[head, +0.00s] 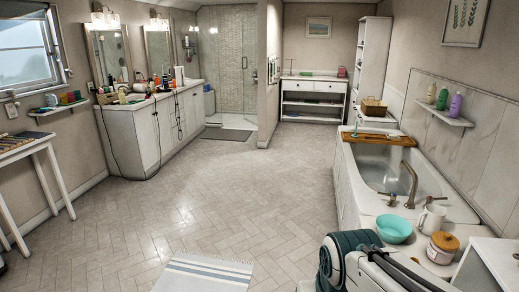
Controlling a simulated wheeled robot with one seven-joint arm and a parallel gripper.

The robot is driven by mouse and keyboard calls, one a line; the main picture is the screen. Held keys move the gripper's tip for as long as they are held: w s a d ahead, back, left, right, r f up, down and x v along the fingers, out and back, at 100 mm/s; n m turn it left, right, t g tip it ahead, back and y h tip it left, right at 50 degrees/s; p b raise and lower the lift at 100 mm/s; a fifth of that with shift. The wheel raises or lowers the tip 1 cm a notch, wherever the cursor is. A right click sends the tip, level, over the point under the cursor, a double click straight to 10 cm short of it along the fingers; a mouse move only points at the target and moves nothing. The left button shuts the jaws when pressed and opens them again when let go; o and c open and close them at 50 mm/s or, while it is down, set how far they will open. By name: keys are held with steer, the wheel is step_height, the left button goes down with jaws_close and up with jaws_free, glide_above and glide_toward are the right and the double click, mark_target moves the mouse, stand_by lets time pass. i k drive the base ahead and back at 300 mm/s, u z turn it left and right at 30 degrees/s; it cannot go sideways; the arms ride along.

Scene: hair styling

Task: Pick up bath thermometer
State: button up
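I cannot make out a bath thermometer for certain at this distance. A small teal thing (356,131) is at the left end of the wooden bath tray (392,140), too small to identify. The tray lies across the far end of the white bathtub (347,190). On the tub's near end are a turquoise bowl (393,229), a white mug (432,219) and a jar with a wooden lid (443,243). Part of my arm shows at the bottom right, near these things. My gripper's fingers are not in view.
A tap (410,184) rises from the tub's near end. A wall shelf (446,115) holds several bottles. A crowded vanity (160,128) lines the left wall, and a side table (30,152) stands nearer. A striped mat (205,275) lies in front. The middle floor is clear.

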mark_target(355, 135)
steer(key=u, duration=0.1)
steer(key=i, duration=4.85)
steer(key=z, duration=0.25)
steer(key=i, duration=1.6)
steer(key=z, duration=0.55)
steer(key=i, duration=1.45)
steer(key=z, duration=1.6)
steer(key=i, duration=1.1)
steer(key=z, duration=1.1)
steer(key=i, duration=0.6)
steer(key=z, duration=0.15)
